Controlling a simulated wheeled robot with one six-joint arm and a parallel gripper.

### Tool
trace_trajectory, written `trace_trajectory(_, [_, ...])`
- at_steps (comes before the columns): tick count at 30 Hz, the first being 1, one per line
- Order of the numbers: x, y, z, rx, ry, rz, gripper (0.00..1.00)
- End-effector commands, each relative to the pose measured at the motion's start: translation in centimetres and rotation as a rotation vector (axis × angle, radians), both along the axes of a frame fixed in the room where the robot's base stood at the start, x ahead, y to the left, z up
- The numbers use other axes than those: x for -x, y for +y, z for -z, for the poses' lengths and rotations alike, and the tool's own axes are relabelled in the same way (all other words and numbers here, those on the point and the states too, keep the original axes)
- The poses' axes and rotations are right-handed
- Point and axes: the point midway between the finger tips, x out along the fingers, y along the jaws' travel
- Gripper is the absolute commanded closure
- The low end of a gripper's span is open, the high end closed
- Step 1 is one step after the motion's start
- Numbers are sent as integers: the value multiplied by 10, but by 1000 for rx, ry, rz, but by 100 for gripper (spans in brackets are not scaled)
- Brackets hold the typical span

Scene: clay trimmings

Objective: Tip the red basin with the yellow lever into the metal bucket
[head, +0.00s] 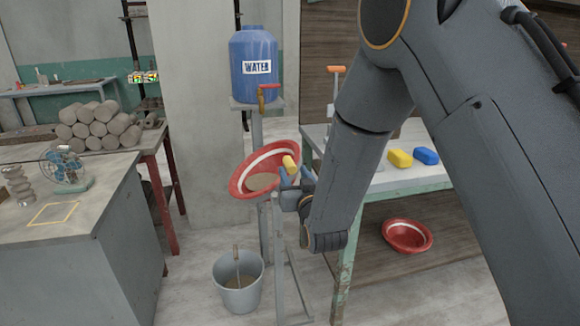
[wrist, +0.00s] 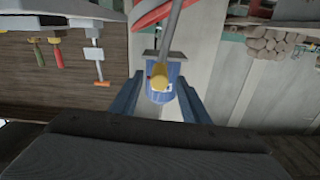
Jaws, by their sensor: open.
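The red basin (head: 239,187) with a white band hangs on a stand, tilted with its left side lower; something brownish shows inside. The yellow lever (head: 290,164) is at its right side. My gripper (head: 297,181) is open beside the yellow lever. In the wrist view the lever's yellow end (wrist: 158,82) appears between my blue fingers (wrist: 158,96), on a grey rod with the red basin (wrist: 152,17) beyond; contact cannot be told.
A blue water tank (head: 254,55) with a red tap stands behind the basin. A green-legged table (head: 352,202) with yellow and blue blocks is right, a second red basin (head: 407,236) under it. A grey cabinet (head: 70,265) stands left.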

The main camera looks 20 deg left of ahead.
Motion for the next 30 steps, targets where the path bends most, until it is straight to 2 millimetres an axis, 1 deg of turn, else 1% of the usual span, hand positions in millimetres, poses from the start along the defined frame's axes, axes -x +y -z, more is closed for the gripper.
trace_trajectory(3, [-17, 10, -1, 0, 0, 0, 58])
trace_trajectory(9, [-36, 22, 0, 0, 0, 0, 58])
trace_trajectory(13, [-41, 25, 0, 1, 2, 0, 58])
trace_trajectory(20, [-42, 25, 1, 1, 2, 0, 58])
trace_trajectory(21, [-42, 25, 0, 1, 2, 0, 62])
trace_trajectory(23, [-41, 25, 0, 1, 2, 0, 72])
trace_trajectory(24, [-41, 25, 0, 1, 2, 0, 79])
trace_trajectory(28, [-41, 25, 0, 1, 2, 0, 100])
trace_trajectory(30, [-41, 25, 0, 1, 2, 0, 100])
